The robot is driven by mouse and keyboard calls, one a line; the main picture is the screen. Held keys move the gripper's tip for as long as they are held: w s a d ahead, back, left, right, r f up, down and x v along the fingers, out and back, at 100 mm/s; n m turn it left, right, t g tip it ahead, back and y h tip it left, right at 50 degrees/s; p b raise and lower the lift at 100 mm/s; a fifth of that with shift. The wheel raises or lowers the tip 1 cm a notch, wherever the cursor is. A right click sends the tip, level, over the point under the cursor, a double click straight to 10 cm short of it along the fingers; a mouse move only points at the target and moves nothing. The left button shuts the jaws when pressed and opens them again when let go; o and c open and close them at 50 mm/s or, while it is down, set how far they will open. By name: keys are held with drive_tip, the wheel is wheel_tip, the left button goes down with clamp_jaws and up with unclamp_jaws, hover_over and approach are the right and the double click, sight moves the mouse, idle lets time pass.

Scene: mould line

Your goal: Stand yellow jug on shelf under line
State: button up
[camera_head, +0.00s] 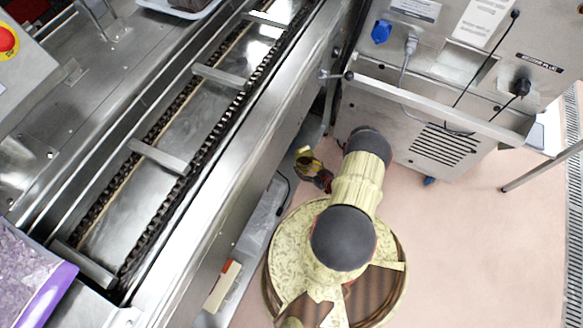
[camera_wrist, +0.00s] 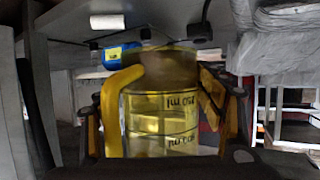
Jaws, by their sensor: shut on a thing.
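The yellow jug (camera_wrist: 160,120) fills the middle of the wrist view. It is see-through yellow with a thick yellow handle on its left side and dark volume marks that read upside down in this view. My gripper (camera_wrist: 165,108) is shut on the jug, with a finger on each side. In the head view my gripper (camera_head: 316,176) is beside the line's lower side, and only a small yellow part of the jug (camera_head: 304,152) shows. The shelf under the line (camera_head: 262,218) is a pale grey strip, partly hidden by the line's side wall.
A cream and red box (camera_head: 222,286) lies on the shelf's near part. A dark cable runs by the shelf near my gripper. The steel machine (camera_head: 440,135) with a rail stands to the right. The wrist view shows a blue container (camera_wrist: 122,56) behind the jug. Pink floor is clear at right.

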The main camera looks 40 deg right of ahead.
drive_tip(key=w+f+b, duration=0.1)
drive_tip(key=w+f, duration=0.1)
drive_tip(key=w+a+f+b, duration=0.1)
drive_tip(key=w+f, duration=0.1)
drive_tip(key=w+f+b, duration=0.1)
drive_tip(key=w+f, duration=0.1)
drive_tip(key=w, duration=0.1)
drive_tip(key=shift+w+a+f+b, duration=0.1)
drive_tip(key=shift+a+f+b, duration=0.2)
drive_tip(key=shift+a+f, duration=0.05)
drive_tip(key=shift+w+f+b, duration=0.2)
drive_tip(key=shift+f+b, duration=0.6)
drive_tip(key=shift+f, duration=0.9)
drive_tip(key=shift+f, duration=0.15)
drive_tip(key=o, duration=1.7)
drive_tip(key=shift+a, duration=0.1)
drive_tip(key=p+v, duration=0.4)
drive_tip(key=v, duration=0.8)
drive_tip(key=shift+s, duration=0.1)
